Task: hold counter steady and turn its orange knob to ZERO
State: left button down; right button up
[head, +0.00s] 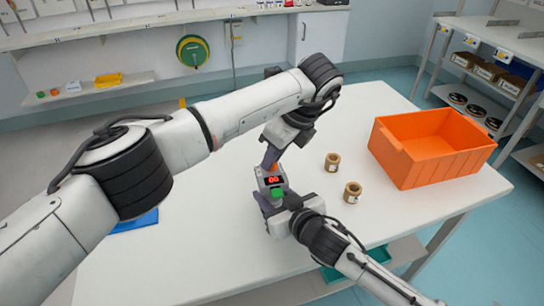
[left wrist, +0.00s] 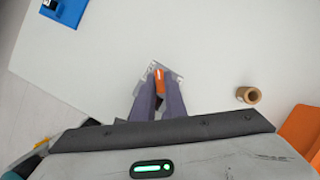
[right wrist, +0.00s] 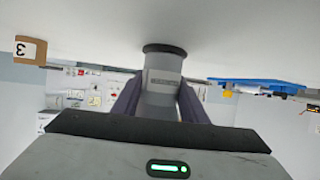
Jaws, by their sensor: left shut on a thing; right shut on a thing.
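The counter (head: 264,184) stands on the white table, a small grey device with a red lit display too small to read surely and a green part on its near side. My left gripper (head: 271,160) reaches its far side from above and is shut on the orange knob, which shows between its fingers in the left wrist view (left wrist: 159,75). My right gripper (head: 272,207) is shut on the counter's near side. In the right wrist view its fingers flank the counter's grey body (right wrist: 161,96). The knob's pointer and marks cannot be made out.
Two brown spools (head: 332,162) (head: 352,193) stand right of the counter. An orange bin (head: 432,146) sits farther right on the table. A blue item (head: 138,221) lies at left, partly behind my left arm. The table between the spools and the bin is clear.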

pick_arm(q)
jog(key=shift+n+y, duration=0.3)
jog(key=shift+n, duration=0.3)
jog(key=shift+w, duration=0.1)
jog(key=c, duration=1.8)
grip_release()
jog(key=shift+r, duration=0.1)
jog(key=v, duration=0.7)
jog(key=shift+r, duration=0.25)
pick_arm(e)
jog(key=o, duration=1.3)
jog(key=shift+c, duration=0.2)
